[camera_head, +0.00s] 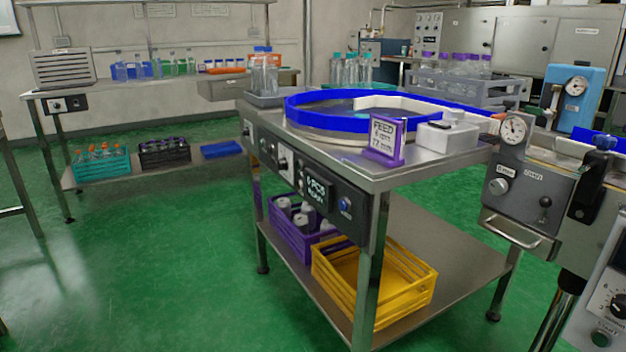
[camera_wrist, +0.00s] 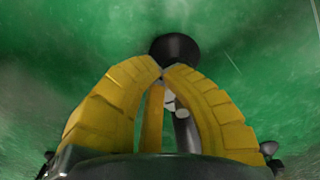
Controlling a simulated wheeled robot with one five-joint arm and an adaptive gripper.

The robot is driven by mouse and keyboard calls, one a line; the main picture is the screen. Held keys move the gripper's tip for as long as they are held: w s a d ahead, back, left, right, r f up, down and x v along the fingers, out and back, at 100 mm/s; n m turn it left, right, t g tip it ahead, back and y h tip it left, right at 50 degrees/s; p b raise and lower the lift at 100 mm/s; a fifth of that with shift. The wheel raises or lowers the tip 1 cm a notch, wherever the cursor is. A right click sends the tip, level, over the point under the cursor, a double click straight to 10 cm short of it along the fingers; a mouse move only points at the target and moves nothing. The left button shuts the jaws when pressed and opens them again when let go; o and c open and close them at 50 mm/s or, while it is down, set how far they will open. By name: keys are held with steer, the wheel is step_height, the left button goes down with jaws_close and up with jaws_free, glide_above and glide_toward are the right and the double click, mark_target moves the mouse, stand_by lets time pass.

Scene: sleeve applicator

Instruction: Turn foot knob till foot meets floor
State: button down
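My gripper (camera_wrist: 163,72) shows in the wrist view. Its yellow fingers arch inward and their tips come together. I see nothing clearly held between them. A round black piece (camera_wrist: 175,48), perhaps the foot, shows just past the fingertips against the green floor. A grey rod-like part (camera_wrist: 184,132) and small pale pieces (camera_wrist: 170,99) show between and behind the fingers. I cannot tell which part is the foot knob. In the head view a dark leg (camera_head: 556,312) stands under the grey machine (camera_head: 524,198) at the right. Its lower end is out of frame, and my gripper is not in that view.
A steel table (camera_head: 440,180) with a blue-rimmed turntable (camera_head: 335,122) stands in the middle. Its lower shelf (camera_head: 455,265) holds a yellow crate (camera_head: 400,310) and a purple crate (camera_head: 290,235). A control box (camera_head: 605,295) is at the lower right. Green floor (camera_head: 150,270) is clear at left.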

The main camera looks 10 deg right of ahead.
steer(key=shift+a, duration=0.35)
steer(key=shift+a+f, duration=0.1)
steer(key=shift+a, duration=0.45)
steer(key=shift+w+a+f, duration=0.1)
steer(key=shift+w+a, duration=0.15)
steer(key=shift+a, duration=0.5)
steer(key=shift+w+a, duration=0.2)
steer(key=shift+w, duration=0.05)
steer(key=shift+s, duration=0.15)
steer(key=shift+s+a, duration=0.1)
steer(key=shift+s, duration=0.25)
